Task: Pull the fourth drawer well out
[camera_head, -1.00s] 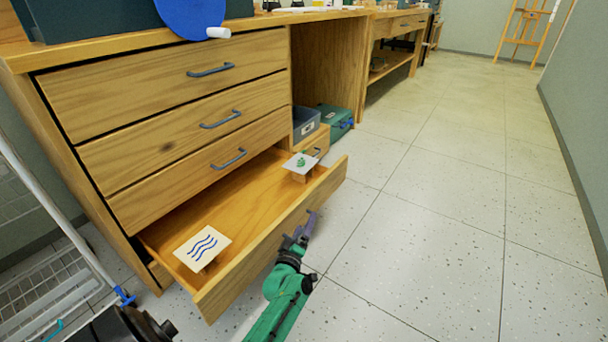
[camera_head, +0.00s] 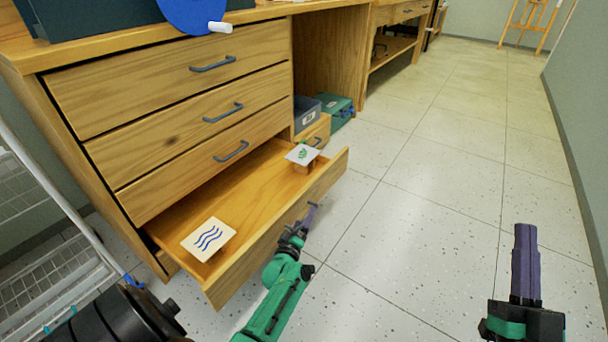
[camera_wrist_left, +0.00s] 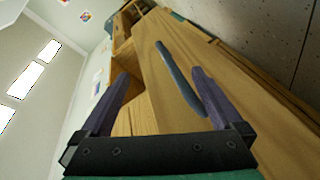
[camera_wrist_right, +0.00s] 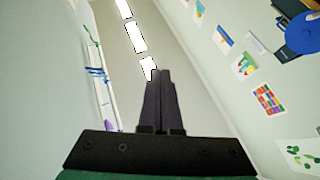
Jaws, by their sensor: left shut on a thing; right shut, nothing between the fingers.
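The fourth drawer (camera_head: 272,240), the lowest in the wooden cabinet (camera_head: 25,120), stands well out below three shut drawers. In it are a card with blue waves (camera_head: 208,239) near the left end and a card with a green mark (camera_head: 301,154) at the far end. My left gripper (camera_head: 311,210) is at the outer face of the drawer front. In the left wrist view the drawer's blue handle (camera_wrist_left: 178,78) shows between my fingers (camera_wrist_left: 158,78); it is shut on the handle, though the contact is not clear. My right gripper (camera_head: 526,235) is shut and empty over the floor.
A white wire rack (camera_head: 60,270) stands at the left, close to the cabinet. A grey box (camera_head: 306,112) and a green case (camera_head: 335,110) sit beyond the drawer. The tiled floor (camera_head: 430,200) to the right is clear up to the wall.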

